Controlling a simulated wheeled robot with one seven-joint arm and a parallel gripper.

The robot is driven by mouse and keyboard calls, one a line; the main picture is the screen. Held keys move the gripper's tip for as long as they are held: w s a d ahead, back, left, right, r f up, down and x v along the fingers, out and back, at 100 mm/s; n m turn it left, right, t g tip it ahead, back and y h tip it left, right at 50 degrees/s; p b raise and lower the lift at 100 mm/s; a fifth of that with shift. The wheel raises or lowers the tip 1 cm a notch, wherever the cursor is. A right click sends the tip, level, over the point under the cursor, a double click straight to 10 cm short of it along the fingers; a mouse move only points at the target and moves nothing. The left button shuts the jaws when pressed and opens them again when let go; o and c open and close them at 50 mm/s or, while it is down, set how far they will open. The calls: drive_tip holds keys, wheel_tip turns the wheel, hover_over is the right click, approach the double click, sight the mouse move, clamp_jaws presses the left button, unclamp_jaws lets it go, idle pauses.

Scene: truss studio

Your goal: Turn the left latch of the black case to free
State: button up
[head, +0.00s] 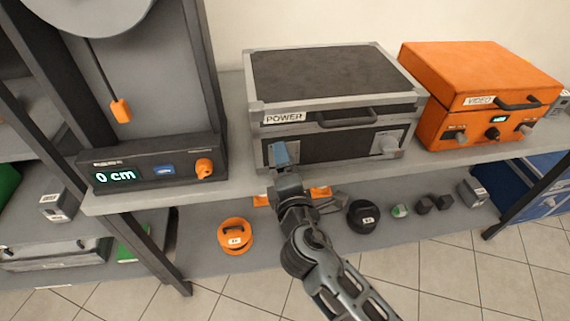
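The black case (335,76) with grey edges and a POWER label stands shut on the shelf in the middle of the head view. A handle (347,117) is on its front. Its right latch (387,146) is a light grey plate with a knob. My gripper (281,158) is at the left part of the case front, where the left latch (294,150) is mostly hidden behind it. I cannot tell how the left latch is turned, whether my gripper touches it, or whether the fingers are open or shut.
An orange VIDEO case (480,80) stands to the right. A dark device with a 0 cm display (115,176) and an orange knob (204,168) stands to the left. The lower shelf holds an orange round weight (235,236), a black one (363,217) and small items.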

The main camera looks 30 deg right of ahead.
drive_tip(key=shift+s, duration=0.1)
drive_tip(key=b+v, duration=0.1)
drive_tip(key=v, duration=0.6)
drive_tip(key=shift+s, duration=0.35)
drive_tip(key=shift+a, duration=0.1)
